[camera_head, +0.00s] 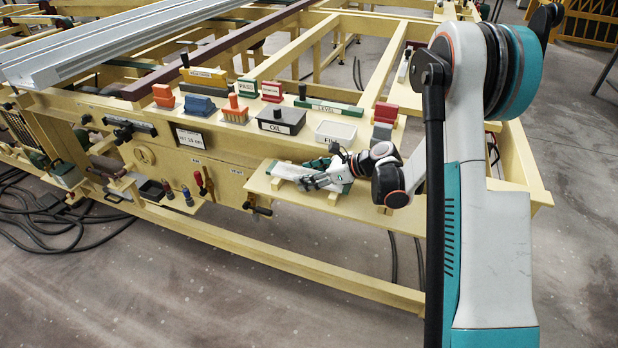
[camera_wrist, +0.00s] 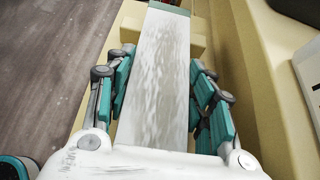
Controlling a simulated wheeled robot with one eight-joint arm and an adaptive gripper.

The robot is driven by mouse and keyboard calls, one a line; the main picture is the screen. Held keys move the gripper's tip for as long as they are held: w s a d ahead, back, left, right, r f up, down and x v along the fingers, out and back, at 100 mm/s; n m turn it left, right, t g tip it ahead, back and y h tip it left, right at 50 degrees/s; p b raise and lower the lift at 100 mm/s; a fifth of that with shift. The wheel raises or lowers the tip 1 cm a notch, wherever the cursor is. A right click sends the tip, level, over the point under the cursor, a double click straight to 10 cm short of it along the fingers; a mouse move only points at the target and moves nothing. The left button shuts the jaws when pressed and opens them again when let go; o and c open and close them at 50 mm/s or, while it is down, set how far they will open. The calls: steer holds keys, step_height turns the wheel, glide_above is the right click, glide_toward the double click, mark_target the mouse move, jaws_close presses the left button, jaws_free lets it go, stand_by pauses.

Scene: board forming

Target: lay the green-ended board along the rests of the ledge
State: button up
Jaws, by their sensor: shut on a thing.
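The green-ended board (camera_head: 297,171) is pale grey-white. It lies level above the left part of the yellow ledge (camera_head: 262,187). My gripper (camera_head: 318,180) is shut on it from above. In the wrist view the board (camera_wrist: 160,65) runs away between my gripper's fingers (camera_wrist: 158,95), with one green end (camera_wrist: 169,9) at the far side. A yellow rest (camera_wrist: 125,33) of the ledge shows on both sides under the board. Whether the board touches it I cannot tell. The hand hides the board's near end.
Behind the ledge, a yellow bench carries a black OIL box (camera_head: 282,120), a white tray (camera_head: 336,131), a green LEVEL bar (camera_head: 330,106) and red and grey blocks (camera_head: 383,122). The ledge's right part is mostly under my arm. Open floor (camera_head: 330,325) lies in front.

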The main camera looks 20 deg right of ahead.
steer(key=o, duration=1.3)
steer(key=shift+c, duration=0.2)
steer(key=shift+d+r, duration=0.1)
steer(key=shift+r, duration=0.05)
steer(key=p+v, duration=0.4)
steer(key=v, duration=0.6)
steer(key=shift+s+d+r, duration=0.1)
steer(key=shift+r, duration=0.05)
steer(key=shift+s+d+r, duration=0.25)
steer(key=shift+s+d, duration=0.15)
steer(key=shift+d, duration=0.15)
